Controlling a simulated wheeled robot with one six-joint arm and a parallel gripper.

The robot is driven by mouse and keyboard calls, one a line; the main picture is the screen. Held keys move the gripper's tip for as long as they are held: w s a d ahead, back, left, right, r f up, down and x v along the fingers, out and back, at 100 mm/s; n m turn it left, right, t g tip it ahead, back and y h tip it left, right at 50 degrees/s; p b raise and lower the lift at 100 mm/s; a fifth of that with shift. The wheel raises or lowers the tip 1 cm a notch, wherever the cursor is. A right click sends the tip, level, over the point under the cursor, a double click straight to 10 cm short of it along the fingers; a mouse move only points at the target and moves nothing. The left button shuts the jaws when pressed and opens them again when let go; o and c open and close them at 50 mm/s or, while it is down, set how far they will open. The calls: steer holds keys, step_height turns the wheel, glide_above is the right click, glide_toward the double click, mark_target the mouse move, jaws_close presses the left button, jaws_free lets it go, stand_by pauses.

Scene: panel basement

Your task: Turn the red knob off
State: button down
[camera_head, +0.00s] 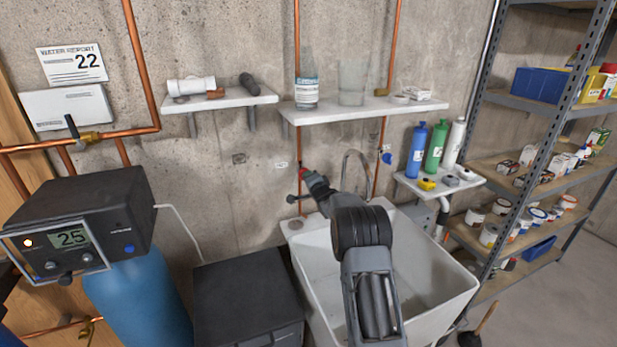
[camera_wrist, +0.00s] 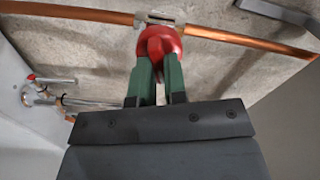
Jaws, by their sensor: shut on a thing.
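The red knob (camera_wrist: 159,43) sits on a copper pipe (camera_wrist: 225,36) that runs across the wall in the wrist view. My gripper (camera_wrist: 158,72) has its two green fingers shut on the red knob, one on each side. In the head view, my gripper (camera_head: 305,176) reaches to the wall above the sink's back left corner, and a small bit of red shows at its tip. The fingers and my arm hide most of the knob there.
A white sink (camera_head: 440,290) with a curved faucet (camera_head: 347,158) lies below my arm. A shelf (camera_head: 425,106) with a bottle (camera_head: 306,92) and a clear jar (camera_head: 352,82) hangs above. A blue knob (camera_head: 387,158) is on the right pipe. A black box (camera_head: 245,295) stands left of the sink.

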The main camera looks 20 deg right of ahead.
steer(key=shift+f+m+p, duration=0.1)
steer(key=shift+m+p, duration=0.3)
steer(key=shift+m, duration=1.5)
steer(key=c, duration=1.2)
jaws_free()
steer(key=shift+o, duration=0.2)
steer(key=s+b, duration=0.4)
steer(key=s, duration=0.9)
steer(key=shift+s, duration=0.4)
